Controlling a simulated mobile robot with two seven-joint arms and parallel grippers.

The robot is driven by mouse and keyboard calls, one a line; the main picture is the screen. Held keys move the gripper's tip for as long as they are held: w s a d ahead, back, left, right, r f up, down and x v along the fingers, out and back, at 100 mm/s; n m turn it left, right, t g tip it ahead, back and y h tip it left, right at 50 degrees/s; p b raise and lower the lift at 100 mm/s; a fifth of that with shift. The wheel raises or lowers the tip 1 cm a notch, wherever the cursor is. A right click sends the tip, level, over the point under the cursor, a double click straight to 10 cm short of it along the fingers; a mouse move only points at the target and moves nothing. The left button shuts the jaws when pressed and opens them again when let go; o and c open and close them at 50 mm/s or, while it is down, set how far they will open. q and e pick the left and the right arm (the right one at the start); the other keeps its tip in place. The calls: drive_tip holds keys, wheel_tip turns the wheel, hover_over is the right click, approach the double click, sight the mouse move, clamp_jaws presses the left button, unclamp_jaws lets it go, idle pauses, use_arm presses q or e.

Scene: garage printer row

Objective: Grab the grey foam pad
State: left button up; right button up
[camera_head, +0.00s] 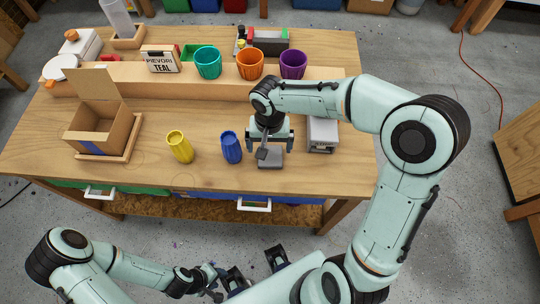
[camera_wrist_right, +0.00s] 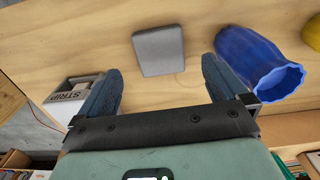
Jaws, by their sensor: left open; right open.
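The grey foam pad (camera_head: 271,158) lies flat on the wooden table near its front edge. It also shows in the right wrist view (camera_wrist_right: 158,50), framed ahead of and between the two fingertips. My right gripper (camera_head: 270,138) is open and empty, above the table at the pad; its fingers partly overlap the pad's far side in the head view. I cannot tell the exact height gap. My left gripper (camera_head: 256,268) is open and empty, low in front of the table.
A grey-white box (camera_head: 322,134) is close on the right. An open cardboard box (camera_head: 97,128) sits at the left. Teal, orange and purple cups stand on the raised shelf (camera_head: 215,86).

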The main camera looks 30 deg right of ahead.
sight(270, 155)
drive_tip(key=f, duration=0.7)
drive_tip(key=shift+w+d, duration=0.3)
drive_tip(key=shift+w, duration=0.1)
drive_tip(key=shift+r, duration=0.1)
drive_tip(key=c, duration=0.9)
